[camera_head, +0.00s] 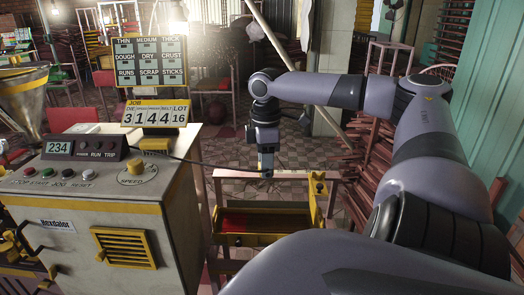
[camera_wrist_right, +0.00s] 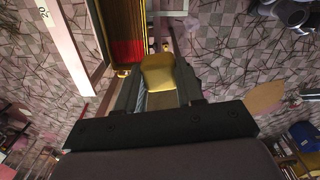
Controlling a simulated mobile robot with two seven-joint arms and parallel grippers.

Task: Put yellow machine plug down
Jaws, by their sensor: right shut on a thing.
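My right gripper (camera_head: 266,162) points down above a small stand, to the right of the machine. In the right wrist view, the yellow plug (camera_wrist_right: 158,72) sits between the fingers of this gripper (camera_wrist_right: 160,88), which is shut on it. In the head view the plug is mostly hidden by the fingers. The plug is held in the air, apart from the stand. My left gripper is not in view.
Under the gripper, a pale-framed stand (camera_head: 225,173) holds a red-bottomed tray (camera_head: 262,240) with a yellow front. A yellow bracket (camera_head: 318,190) stands at its right. A control box (camera_head: 85,148) and a number sign (camera_head: 155,113) are on the machine. Wood piles lie at the right.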

